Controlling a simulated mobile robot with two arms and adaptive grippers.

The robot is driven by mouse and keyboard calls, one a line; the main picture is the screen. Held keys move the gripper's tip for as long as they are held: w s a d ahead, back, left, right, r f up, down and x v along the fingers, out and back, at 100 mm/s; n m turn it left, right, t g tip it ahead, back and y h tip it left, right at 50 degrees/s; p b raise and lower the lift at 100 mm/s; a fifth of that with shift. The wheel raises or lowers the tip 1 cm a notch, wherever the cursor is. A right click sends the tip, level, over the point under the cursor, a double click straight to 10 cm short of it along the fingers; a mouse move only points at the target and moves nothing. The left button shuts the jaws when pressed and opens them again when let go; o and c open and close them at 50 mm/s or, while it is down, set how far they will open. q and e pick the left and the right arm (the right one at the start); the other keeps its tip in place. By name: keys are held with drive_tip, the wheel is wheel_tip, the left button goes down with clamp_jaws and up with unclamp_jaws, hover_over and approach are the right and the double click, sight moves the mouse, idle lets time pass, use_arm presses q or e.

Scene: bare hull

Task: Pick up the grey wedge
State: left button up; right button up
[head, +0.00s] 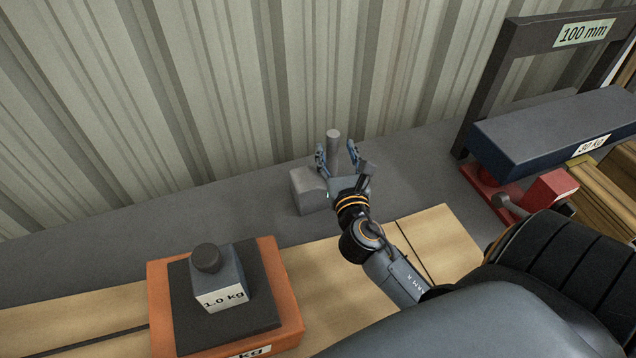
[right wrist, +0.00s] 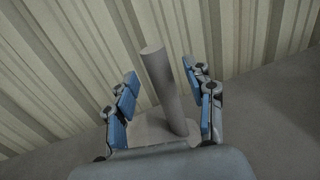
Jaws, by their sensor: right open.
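The grey wedge (head: 309,191) sits on the dark grey floor strip by the corrugated wall, a pale block with an upright round post (head: 333,143). My right gripper (head: 337,158) is at the wedge, its fingers open on either side of the post. In the right wrist view the post (right wrist: 161,88) stands between the two blue-padded fingers (right wrist: 160,80), with visible gaps on both sides. The wedge's base (right wrist: 152,130) shows below it, partly hidden by the gripper body. My left gripper is not in view.
A weight marked 1.0 kg (head: 221,280) stands on an orange scale (head: 283,290) at the lower left. At the right are a dark frame marked 100 mm (head: 490,85), a 30 kg block (head: 550,130) and red parts (head: 549,191). The wall (head: 250,80) closes the back.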

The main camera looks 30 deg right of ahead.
sight(334, 146)
drive_tip(key=x, duration=0.3)
drive_tip(key=shift+w, duration=0.3)
drive_tip(key=shift+s, duration=0.1)
drive_tip(key=shift+c, duration=0.2)
clamp_jaws()
drive_tip(key=shift+r, duration=0.1)
